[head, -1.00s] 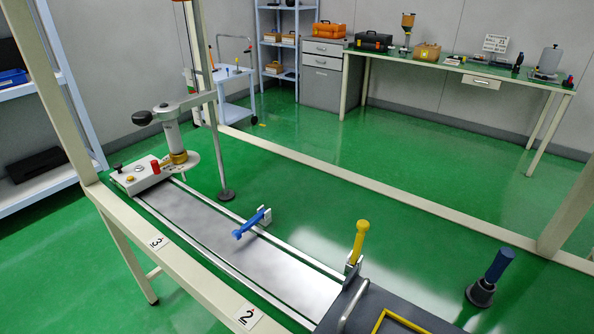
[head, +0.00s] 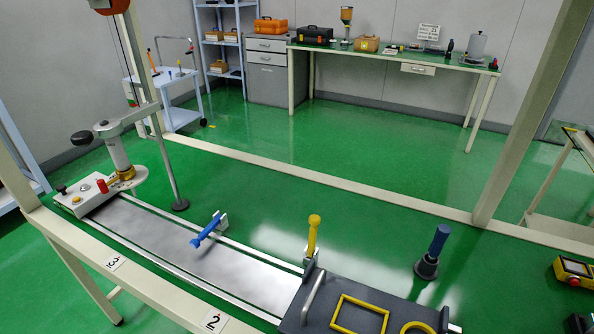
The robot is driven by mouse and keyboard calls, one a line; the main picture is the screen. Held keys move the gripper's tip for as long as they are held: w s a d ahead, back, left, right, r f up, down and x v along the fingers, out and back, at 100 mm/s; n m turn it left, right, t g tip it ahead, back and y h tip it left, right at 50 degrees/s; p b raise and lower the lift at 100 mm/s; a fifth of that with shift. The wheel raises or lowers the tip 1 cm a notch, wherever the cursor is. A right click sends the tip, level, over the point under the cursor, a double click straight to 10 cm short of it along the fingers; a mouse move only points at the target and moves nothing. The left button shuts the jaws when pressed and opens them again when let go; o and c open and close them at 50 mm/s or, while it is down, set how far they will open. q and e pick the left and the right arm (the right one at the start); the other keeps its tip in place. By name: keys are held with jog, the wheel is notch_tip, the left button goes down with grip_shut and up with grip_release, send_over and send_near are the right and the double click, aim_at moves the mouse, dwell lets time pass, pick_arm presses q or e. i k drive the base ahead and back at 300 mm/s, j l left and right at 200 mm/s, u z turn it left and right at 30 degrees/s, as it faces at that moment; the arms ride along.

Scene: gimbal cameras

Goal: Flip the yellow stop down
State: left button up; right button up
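The yellow stop (head: 314,236) stands upright in its metal bracket at the near right end of the rail track, beside the dark grey carriage (head: 345,287). A blue stop (head: 207,231) farther left on the track lies tilted down across the rail in its own bracket. Neither of my grippers is in the head view.
A machine head with a red knob (head: 102,185) sits at the track's far left end. A blue-handled post (head: 433,250) stands right of the yellow stop. Cream frame beams (head: 320,192) surround the track. A workbench (head: 390,55) stands at the back. Green floor is open between.

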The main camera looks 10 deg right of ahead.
aim_at(314, 220)
jog(key=l+z, duration=0.15)
jog(key=z, duration=0.2)
jog(key=i+l+z, duration=0.1)
jog(key=z, duration=0.25)
jog(key=k+j+z, duration=0.6)
jog(key=k, duration=0.2)
